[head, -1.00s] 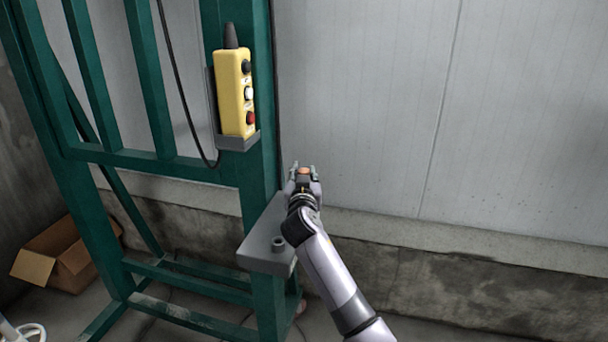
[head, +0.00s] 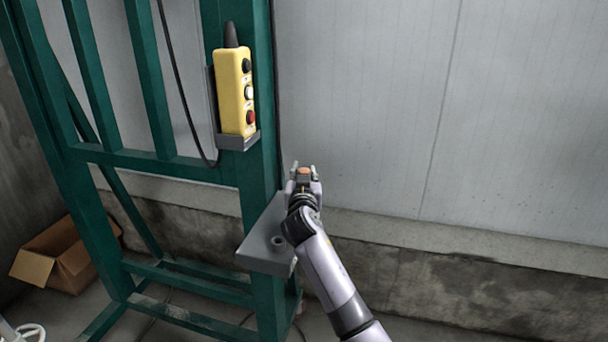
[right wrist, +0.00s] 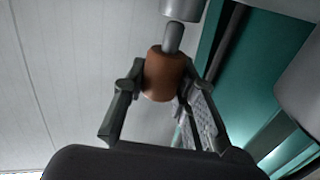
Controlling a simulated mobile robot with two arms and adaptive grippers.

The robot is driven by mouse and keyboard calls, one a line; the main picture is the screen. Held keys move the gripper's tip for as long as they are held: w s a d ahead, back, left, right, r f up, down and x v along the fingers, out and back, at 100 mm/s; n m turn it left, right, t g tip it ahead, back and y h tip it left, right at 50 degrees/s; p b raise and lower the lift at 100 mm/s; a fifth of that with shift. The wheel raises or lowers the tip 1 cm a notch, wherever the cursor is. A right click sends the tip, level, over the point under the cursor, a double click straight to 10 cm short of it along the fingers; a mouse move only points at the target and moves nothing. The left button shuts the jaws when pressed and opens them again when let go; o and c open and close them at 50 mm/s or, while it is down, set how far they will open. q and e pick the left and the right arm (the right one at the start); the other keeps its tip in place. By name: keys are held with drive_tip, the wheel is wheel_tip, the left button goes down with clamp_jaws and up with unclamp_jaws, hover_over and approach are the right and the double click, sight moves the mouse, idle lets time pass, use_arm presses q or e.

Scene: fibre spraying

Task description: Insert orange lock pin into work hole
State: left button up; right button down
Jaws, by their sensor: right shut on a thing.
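The orange lock pin (head: 304,172) shows as a small orange spot in my right gripper (head: 303,171) in the head view. In the right wrist view the pin (right wrist: 164,74) has an orange-brown body and a grey shaft pointing up. My right gripper (right wrist: 161,92) is shut on its body, one finger on each side. The shaft end meets a wider grey cylinder (right wrist: 184,9) at the top edge. I cannot tell whether it is inside it. I cannot tell which opening is the work hole. My left gripper is not in view.
The green steel frame (head: 262,180) stands left of my right arm, with a yellow control pendant (head: 238,90) on it. A pale panel wall (head: 440,110) is behind. An open cardboard box (head: 65,255) lies on the floor at left.

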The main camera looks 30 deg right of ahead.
drive_tip(key=shift+f+b, duration=0.5)
drive_tip(key=shift+b, duration=0.05)
idle(0.6)
drive_tip(key=c, duration=1.2)
unclamp_jaws()
drive_tip(key=shift+f, duration=0.1)
drive_tip(key=shift+s+a, duration=0.1)
drive_tip(key=v, duration=1.2)
drive_tip(key=shift+r, duration=0.25)
drive_tip(key=shift+s+f, duration=0.1)
